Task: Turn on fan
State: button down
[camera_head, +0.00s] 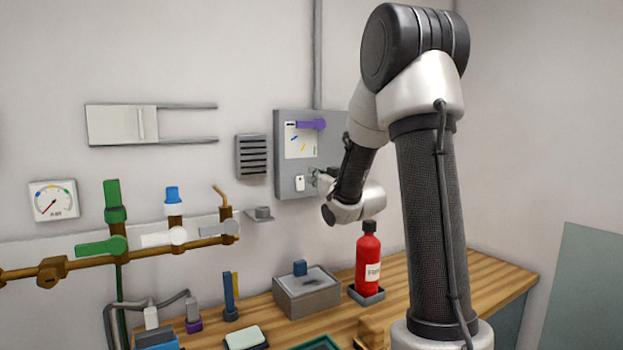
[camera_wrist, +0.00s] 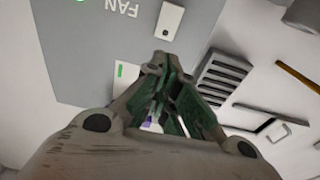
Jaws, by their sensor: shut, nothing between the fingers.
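A grey wall-mounted control box (camera_head: 286,165) carries a small white switch (camera_head: 299,183) low on its front. In the wrist view the white switch (camera_wrist: 172,19) is near the upside-down word FAN (camera_wrist: 122,7), with a green spot (camera_wrist: 80,1) at the frame edge. My gripper (camera_head: 316,178) is close to the box, just right of the switch in the head view. In the wrist view my gripper (camera_wrist: 158,66) has its fingertips together and empty, a little below the switch in the picture. I cannot tell whether it touches the box.
A purple handle (camera_head: 310,124) sits on a white plate higher on the box. A vent grille (camera_head: 252,157) is to the left. Below, a red bottle (camera_head: 368,262) and a grey bin (camera_head: 306,296) stand on the wooden bench (camera_head: 490,275). Brown pipes with valves (camera_head: 115,245) run at left.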

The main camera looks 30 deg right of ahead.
jog(key=s+r, duration=0.1)
jog(key=s, duration=0.6)
jog(key=shift+d, duration=0.1)
jog(key=s+d+f+m+g+h, duration=0.1)
jog(key=d+f+g, duration=0.15)
jog(key=f, duration=0.35)
jog(key=s+d+f+g+h, duration=0.1)
jog(key=f+g, duration=0.2)
jog(key=f, duration=0.2)
jog(key=s+f+m+g+h, duration=0.1)
jog(key=s+f+g, duration=0.2)
jog(key=s, duration=0.4)
jog(key=s+f+g, duration=0.3)
jog(key=s+g, duration=0.1)
jog(key=s, duration=0.2)
jog(key=s+a+r+g+y, duration=0.1)
jog(key=s+a+r, duration=0.2)
jog(key=s+a, duration=0.3)
jog(key=s+a+r+n+g+y, duration=0.1)
jog(key=s+a+r, duration=0.2)
jog(key=s+a, duration=0.3)
jog(key=shift+s+a+r+n, duration=0.2)
jog(key=shift+s+r+n, duration=0.1)
jog(key=shift+s, duration=2.4)
